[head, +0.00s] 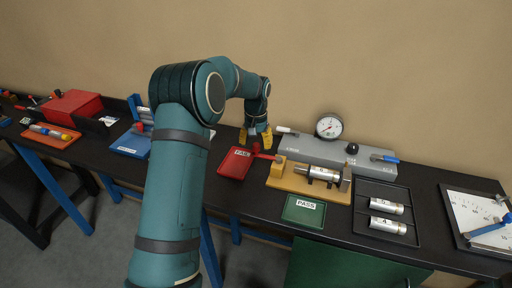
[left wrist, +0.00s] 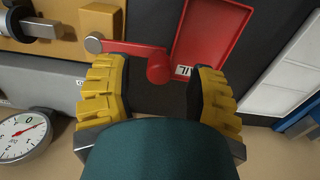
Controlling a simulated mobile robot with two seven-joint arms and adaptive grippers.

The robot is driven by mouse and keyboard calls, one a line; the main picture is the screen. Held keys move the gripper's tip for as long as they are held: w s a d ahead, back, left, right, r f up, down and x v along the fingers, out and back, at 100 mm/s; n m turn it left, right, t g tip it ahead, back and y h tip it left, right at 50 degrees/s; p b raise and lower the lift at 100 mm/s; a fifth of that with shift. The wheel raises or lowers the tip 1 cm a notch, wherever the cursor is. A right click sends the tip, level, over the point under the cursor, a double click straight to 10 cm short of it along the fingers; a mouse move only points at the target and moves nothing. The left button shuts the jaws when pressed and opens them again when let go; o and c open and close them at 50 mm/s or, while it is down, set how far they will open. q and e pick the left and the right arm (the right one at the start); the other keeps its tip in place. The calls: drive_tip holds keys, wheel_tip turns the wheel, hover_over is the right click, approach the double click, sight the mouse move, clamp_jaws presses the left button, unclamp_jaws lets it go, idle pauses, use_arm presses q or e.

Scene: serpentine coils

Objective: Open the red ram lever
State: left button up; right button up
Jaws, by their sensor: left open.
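The red ram lever (head: 266,156) sticks out from the left end of the tan fixture (head: 283,184). In the left wrist view its arm (left wrist: 130,48) runs from a silver pivot to a round red knob (left wrist: 159,68). My left gripper (head: 256,136), with yellow fingers, is open just above and behind the lever. In the left wrist view the knob lies between the spread fingers (left wrist: 156,72), and no grip on it shows. A silver cylinder (head: 325,173) lies in the fixture. My right gripper is not in view.
A red FAIL tray (head: 233,170) lies close left of the lever. A green PASS tray (head: 303,213) lies in front of the fixture. A grey unit (head: 340,156) with a dial gauge (head: 329,126) stands behind. A black tray (head: 364,229) with labelled cylinders is at right.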

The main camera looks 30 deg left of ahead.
use_arm(q)
drive_tip(key=shift+f, duration=1.05)
clamp_jaws()
